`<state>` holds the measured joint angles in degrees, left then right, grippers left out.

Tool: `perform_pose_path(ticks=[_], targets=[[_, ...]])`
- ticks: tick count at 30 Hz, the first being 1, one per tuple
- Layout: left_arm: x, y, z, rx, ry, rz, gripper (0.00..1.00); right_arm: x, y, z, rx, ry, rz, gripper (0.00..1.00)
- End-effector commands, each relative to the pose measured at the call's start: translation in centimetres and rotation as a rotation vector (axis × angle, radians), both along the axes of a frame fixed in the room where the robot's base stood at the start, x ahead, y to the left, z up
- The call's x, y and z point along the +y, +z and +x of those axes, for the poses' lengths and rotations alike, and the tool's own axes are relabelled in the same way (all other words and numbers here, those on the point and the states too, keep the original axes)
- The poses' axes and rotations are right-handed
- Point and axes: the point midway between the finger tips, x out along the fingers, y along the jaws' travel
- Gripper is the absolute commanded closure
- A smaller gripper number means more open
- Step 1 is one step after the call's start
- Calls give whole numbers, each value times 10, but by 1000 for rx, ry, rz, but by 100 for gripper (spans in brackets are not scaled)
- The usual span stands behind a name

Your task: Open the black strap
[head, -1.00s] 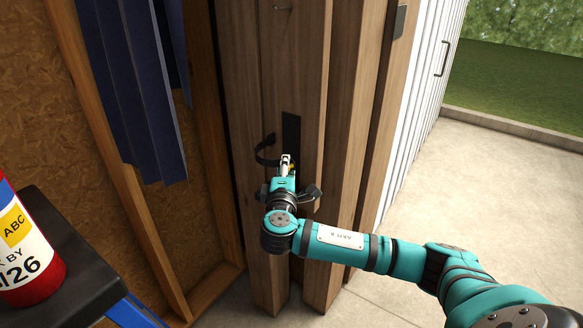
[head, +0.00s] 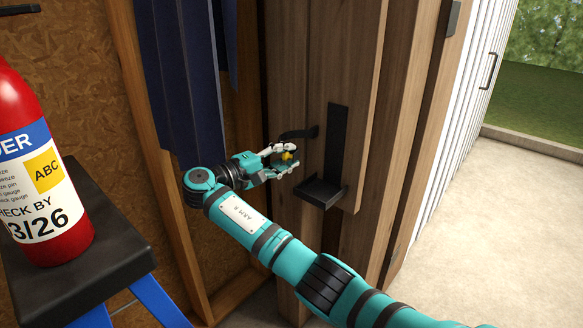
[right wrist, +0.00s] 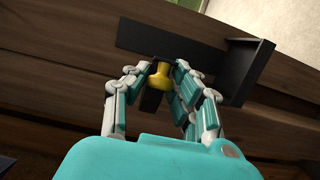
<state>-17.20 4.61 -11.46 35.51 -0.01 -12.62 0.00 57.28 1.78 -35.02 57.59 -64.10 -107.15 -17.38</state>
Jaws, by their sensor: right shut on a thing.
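The black strap (head: 299,134) sticks out to the left from the wooden post beside a black bracket (head: 337,140), curving down toward my gripper. My right gripper (head: 287,157) is left of the bracket, shut on a yellow knob (head: 289,155). The knob also shows between the fingertips in the right wrist view (right wrist: 160,78), with a dark strip (right wrist: 151,101) just below it. The strip seems to be the strap's end; the fingers partly hide how it joins the knob. My left gripper is not in view.
The bracket has a ledge (head: 320,191) jutting out below. Blue hanging panels (head: 180,75) and a wooden stud frame stand left of the gripper. A red fire extinguisher (head: 40,165) stands on a black-topped stand (head: 80,240) at near left. Concrete floor (head: 510,220) is open at right.

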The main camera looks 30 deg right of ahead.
Motion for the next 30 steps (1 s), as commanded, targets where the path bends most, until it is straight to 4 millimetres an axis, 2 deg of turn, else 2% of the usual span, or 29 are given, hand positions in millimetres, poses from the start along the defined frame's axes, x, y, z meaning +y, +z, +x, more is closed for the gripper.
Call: perform_pose_path(ticks=[1,9,26,27,30], targets=[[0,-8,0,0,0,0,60,2,-5,2,3,-14,3,100],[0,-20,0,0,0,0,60,5,-3,8,4,-70,3,100],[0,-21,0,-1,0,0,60,6,-1,10,2,-85,2,100],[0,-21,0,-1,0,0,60,6,-1,10,2,-85,2,73],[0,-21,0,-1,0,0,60,6,-1,10,2,-85,3,60]])
